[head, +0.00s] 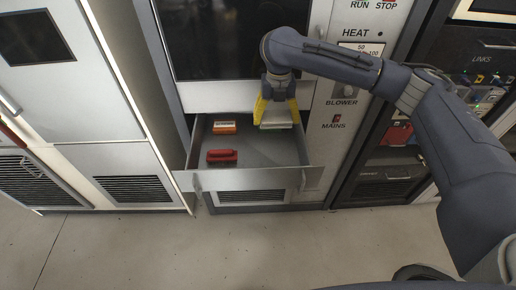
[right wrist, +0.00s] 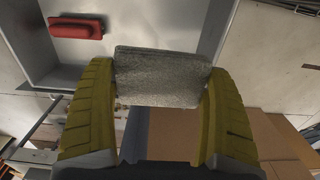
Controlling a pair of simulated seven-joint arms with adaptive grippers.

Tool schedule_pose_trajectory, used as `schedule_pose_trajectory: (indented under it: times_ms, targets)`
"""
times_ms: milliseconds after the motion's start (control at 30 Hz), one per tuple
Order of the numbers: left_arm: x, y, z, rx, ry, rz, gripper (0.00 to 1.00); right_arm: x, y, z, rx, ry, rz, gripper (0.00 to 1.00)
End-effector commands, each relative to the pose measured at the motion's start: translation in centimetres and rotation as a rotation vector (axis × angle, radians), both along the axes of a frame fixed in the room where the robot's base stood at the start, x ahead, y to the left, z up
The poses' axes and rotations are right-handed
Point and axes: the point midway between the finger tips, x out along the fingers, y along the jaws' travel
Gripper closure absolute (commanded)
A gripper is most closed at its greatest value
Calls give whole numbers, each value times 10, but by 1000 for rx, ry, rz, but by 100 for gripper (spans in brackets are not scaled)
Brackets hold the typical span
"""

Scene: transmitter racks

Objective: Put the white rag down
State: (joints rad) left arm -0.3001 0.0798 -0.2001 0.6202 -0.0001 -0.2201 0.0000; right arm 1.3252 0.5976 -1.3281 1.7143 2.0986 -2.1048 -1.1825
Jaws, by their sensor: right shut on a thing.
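My right gripper (head: 276,113), with yellow fingers, is shut on the white rag (head: 277,125) and points down over the right back part of an open drawer (head: 245,180). In the right wrist view the rag (right wrist: 160,78) is a pale grey, speckled flat block pinched between the two yellow fingers. It seems to be held above the drawer floor, but the exact gap cannot be told. My left gripper is in neither view.
A red block (head: 222,156) and an orange and white block (head: 224,127) lie in the left part of the drawer. The drawer's right front floor is bare. The heater cabinet's panel (head: 345,110) stands right of the drawer, and pale cabinets (head: 75,80) stand left.

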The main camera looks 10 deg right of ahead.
Motion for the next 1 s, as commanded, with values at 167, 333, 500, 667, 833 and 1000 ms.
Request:
schedule_pose_trajectory:
  times_ms: [167,333,500,667,833,1000]
  targets:
    - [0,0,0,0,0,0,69,-2,0,-35,1,9,-3,37]
    - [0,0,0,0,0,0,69,-2,1,-72,2,8,-2,37]
    - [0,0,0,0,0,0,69,-3,0,-110,2,9,-4,37]
    - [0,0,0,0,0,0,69,-2,0,-136,1,6,-2,37]
    - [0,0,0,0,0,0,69,-1,0,-151,2,4,-2,37]
    - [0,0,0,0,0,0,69,0,0,-156,1,2,-2,37]
